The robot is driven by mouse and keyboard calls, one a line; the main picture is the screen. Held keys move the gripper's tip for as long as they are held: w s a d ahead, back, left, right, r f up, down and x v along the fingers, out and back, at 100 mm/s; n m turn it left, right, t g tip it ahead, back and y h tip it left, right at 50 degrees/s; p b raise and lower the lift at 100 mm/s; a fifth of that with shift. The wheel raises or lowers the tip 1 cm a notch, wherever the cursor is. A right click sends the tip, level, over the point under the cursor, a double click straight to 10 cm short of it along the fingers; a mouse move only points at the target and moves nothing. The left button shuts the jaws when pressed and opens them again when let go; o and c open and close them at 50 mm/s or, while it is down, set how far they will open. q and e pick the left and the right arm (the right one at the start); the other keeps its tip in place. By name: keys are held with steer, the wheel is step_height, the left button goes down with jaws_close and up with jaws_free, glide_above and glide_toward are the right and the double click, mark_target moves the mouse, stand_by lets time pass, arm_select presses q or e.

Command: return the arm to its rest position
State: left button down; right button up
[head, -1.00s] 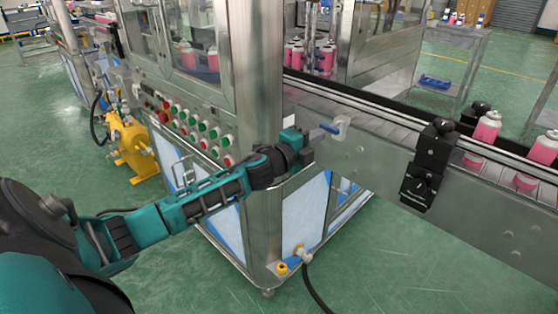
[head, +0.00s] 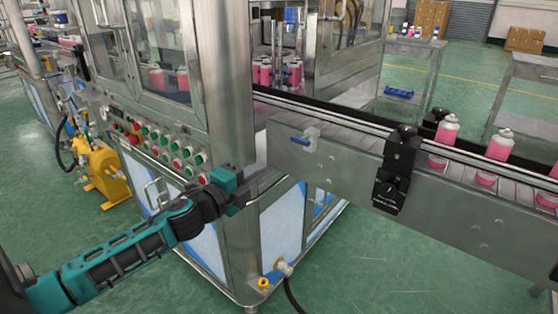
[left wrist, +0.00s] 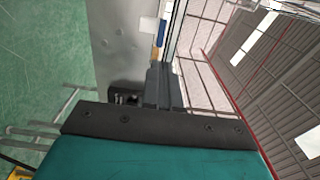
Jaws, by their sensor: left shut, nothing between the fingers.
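My left arm comes in from the lower left with teal and black links. Its gripper (head: 250,201) is in front of the machine's steel corner post, below and left of a small blue-handled lever (head: 301,140) on the conveyor's side. The jaws are shut and hold nothing. In the left wrist view the narrow grey fingers (left wrist: 165,88) stick out past the teal wrist cover, and the blue handle (left wrist: 160,33) shows beyond them, apart from the fingertips. My right gripper is in no view.
The steel machine cabinet (head: 222,110) with a panel of red and green buttons (head: 165,148) stands close behind the arm. The conveyor (head: 340,165) carries pink cans (head: 442,135) at right. A yellow unit (head: 104,172) stands at left.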

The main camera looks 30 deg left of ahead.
arm_select(q)
steer(key=s+d+f+n+g, duration=0.3)
steer(key=s+d+f+n, duration=0.5)
steer(key=f, duration=0.3)
steer(key=s+d+f+n+g+p, duration=0.1)
steer(key=s+d+f+n+g, duration=0.3)
steer(key=s+d+f+n, duration=0.4)
steer(key=s+d+f, duration=0.3)
steer(key=shift+f+h, duration=0.3)
